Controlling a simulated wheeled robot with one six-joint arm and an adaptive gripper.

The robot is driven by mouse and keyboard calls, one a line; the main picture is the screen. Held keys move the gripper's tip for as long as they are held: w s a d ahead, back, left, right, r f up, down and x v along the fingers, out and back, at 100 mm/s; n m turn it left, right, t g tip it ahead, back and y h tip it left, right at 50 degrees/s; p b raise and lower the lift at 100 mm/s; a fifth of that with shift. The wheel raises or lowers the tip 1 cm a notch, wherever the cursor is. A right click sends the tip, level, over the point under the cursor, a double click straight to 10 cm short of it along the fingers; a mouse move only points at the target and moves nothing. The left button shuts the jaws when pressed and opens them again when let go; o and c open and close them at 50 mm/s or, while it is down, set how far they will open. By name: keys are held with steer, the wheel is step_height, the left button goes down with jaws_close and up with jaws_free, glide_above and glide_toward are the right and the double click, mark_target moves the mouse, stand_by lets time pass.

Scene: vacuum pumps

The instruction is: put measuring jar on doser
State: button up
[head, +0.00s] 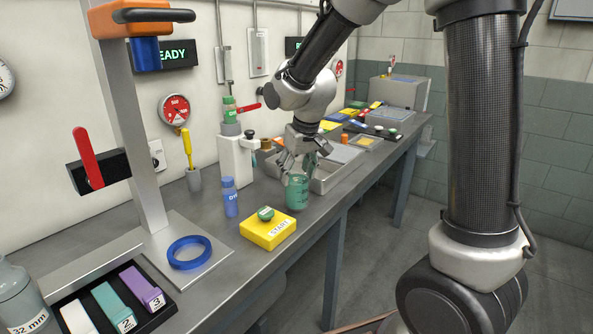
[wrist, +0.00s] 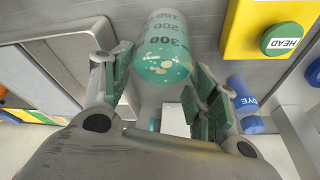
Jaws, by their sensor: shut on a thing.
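The measuring jar (head: 297,192) is a clear cylinder with green contents, near the front edge of the bench in the head view. Its marks 100, 200 and 300 show in the wrist view (wrist: 163,48). My gripper (head: 301,167) is shut on the jar from above and behind, with the jar between its fingertips. I cannot tell whether the jar's base touches the bench. A white upright unit (head: 235,162) with a black knob and a green bottle on top stands left of my gripper; it may be the doser, but no label shows.
A blue dye bottle (head: 230,197) stands left of the jar. A metal tray (head: 325,185) is behind my gripper. A blue ring (head: 188,252) lies on a stand's base. Bare bench lies between these.

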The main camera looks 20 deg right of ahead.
steer(key=shift+f, duration=0.15)
steer(key=o, duration=1.7)
steer(key=shift+o, duration=0.2)
steer(key=v, duration=1.2)
jaws_close()
